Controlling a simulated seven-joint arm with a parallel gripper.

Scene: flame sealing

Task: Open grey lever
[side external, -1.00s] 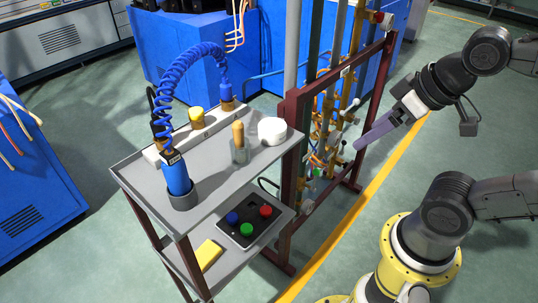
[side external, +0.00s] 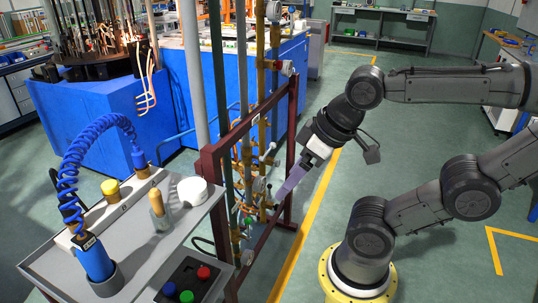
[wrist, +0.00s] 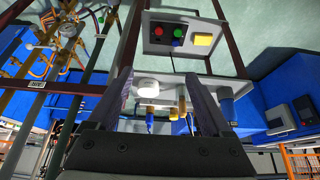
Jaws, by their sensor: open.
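A rack of brass pipes and valves (side external: 262,133) stands in a dark red frame left of my arm. Small pale lever handles (side external: 269,149) show among the valves in the side view; I cannot tell for sure which is the grey lever. My gripper (side external: 281,194) is beside the rack's right post, with its long purple-grey fingers pointing down and left towards the valves. In the wrist view my gripper (wrist: 158,76) is open, with nothing between the fingers.
A grey cart (side external: 150,235) stands left of the rack, holding a blue tool (side external: 95,260) with a coiled hose, a white round item (side external: 192,190) and a button box (side external: 188,280). The red frame post (side external: 291,145) is close to my fingers. Floor behind the rack's right side is clear.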

